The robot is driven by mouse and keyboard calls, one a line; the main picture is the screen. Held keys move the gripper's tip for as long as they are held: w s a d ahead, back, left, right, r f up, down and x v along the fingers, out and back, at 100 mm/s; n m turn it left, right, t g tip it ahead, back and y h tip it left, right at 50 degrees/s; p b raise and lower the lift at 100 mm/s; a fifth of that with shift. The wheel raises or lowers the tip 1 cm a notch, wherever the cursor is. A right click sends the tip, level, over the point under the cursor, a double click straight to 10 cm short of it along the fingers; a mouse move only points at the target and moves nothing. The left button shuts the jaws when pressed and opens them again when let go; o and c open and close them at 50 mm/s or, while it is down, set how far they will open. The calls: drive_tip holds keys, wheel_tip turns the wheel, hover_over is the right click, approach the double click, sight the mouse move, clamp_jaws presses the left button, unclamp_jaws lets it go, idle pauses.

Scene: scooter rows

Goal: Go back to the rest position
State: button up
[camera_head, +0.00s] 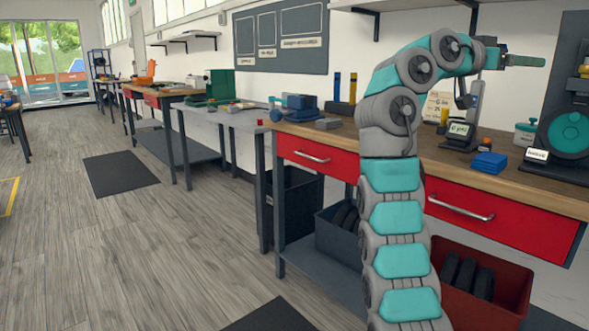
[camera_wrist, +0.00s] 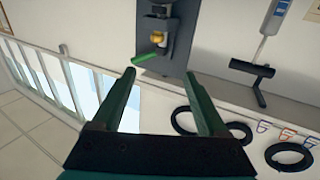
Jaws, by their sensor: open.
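My gripper (camera_head: 526,61) is raised above the wooden workbench (camera_head: 440,150) in the head view, pointing to the right. My teal and grey arm rises in front of the bench and bends over at the top. In the wrist view, the two green fingers of my gripper (camera_wrist: 160,74) stand apart with nothing between them. The gripper is open and empty, clear of the bench top.
The bench has red drawers (camera_head: 318,156). On it are a blue vise (camera_head: 299,107), a blue block (camera_head: 489,162) and a teal round machine (camera_head: 570,132). A red bin (camera_head: 515,290) stands below. Open floor (camera_head: 150,240) lies left. Black tubes (camera_wrist: 290,155) show in the wrist view.

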drive_tip(key=w+a+f+n+t+y, duration=0.2)
drive_tip(key=w+a+f+n+y, duration=0.35)
drive_tip(key=w+n, duration=0.2)
drive_tip(key=s+a+f+n+g+y, duration=0.1)
drive_tip(key=s+a+f+n+y, duration=0.2)
drive_tip(key=f, duration=0.5)
drive_tip(key=s+a+f+n+g+y, duration=0.1)
drive_tip(key=s+a+f+n, duration=0.1)
drive_tip(key=s+f, duration=0.4)
drive_tip(key=s+a+f+g+y, duration=0.2)
drive_tip(key=s+a+f, duration=0.4)
drive_tip(key=s+f, duration=0.4)
drive_tip(key=s+a+f+n+g+y, duration=0.1)
drive_tip(key=s+a+f+g+y, duration=0.1)
drive_tip(key=s+a+f, duration=0.4)
drive_tip(key=s+a+f+n+g+y, duration=0.1)
drive_tip(key=s+a+f+y, duration=0.3)
drive_tip(key=s+f, duration=1.1)
drive_tip(key=s+a+g, duration=0.1)
drive_tip(key=s+a, duration=0.1)
drive_tip(key=s, duration=0.7)
drive_tip(key=shift+a+f+g, duration=0.15)
drive_tip(key=shift+f+g, duration=0.15)
drive_tip(key=shift+g, duration=0.1)
